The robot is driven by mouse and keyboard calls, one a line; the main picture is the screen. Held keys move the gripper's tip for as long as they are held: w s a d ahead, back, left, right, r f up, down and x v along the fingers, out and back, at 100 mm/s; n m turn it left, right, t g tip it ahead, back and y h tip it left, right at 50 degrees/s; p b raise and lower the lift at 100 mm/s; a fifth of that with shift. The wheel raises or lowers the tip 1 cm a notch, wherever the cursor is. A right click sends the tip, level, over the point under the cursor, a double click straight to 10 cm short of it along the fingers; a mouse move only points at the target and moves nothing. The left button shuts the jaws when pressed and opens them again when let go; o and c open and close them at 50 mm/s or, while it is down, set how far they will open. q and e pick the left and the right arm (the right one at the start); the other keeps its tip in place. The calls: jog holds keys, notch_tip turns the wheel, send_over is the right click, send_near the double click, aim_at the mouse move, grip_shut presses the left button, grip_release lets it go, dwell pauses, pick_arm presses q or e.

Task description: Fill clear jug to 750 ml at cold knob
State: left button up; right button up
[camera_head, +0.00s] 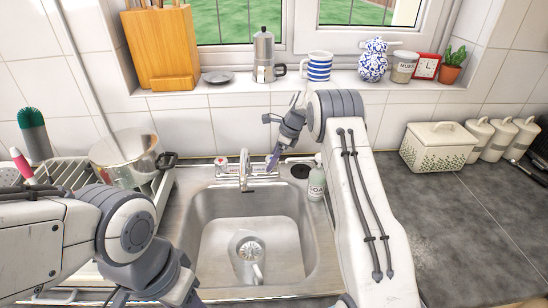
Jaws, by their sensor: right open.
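The tap (243,170) stands at the back of the steel sink (205,235), its spout over the basin. My right gripper (272,150) is open at the tap's right side, by the back edge of the sink. It covers the area where a knob would be, so I cannot make out the cold knob clearly. My left arm comes in at lower left and its wrist runs off the bottom edge; its fingers are out of view.
A soap bottle (316,182) stands at the sink's back right, close to my right arm. A steel pot (125,160) sits on the dish rack (75,172) at left. A white bread bin (437,147) and canisters stand at right; the dark worktop (455,230) before them is clear.

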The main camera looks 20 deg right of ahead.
jog(key=c, duration=1.4)
jog(key=shift+w+r+n+g+p, duration=0.2)
jog(key=shift+n+g+p, duration=0.1)
jog(key=shift+n+p, duration=0.75)
jog(key=shift+o, duration=0.2)
jog(key=shift+f+n+g+y+p, duration=0.1)
jog(key=shift+n+g+y+p, duration=0.25)
jog(key=shift+n, duration=0.6)
jog(key=shift+n+g, duration=0.25)
jog(key=shift+n, duration=0.45)
jog(key=o, duration=1.4)
jog(key=shift+c, duration=0.2)
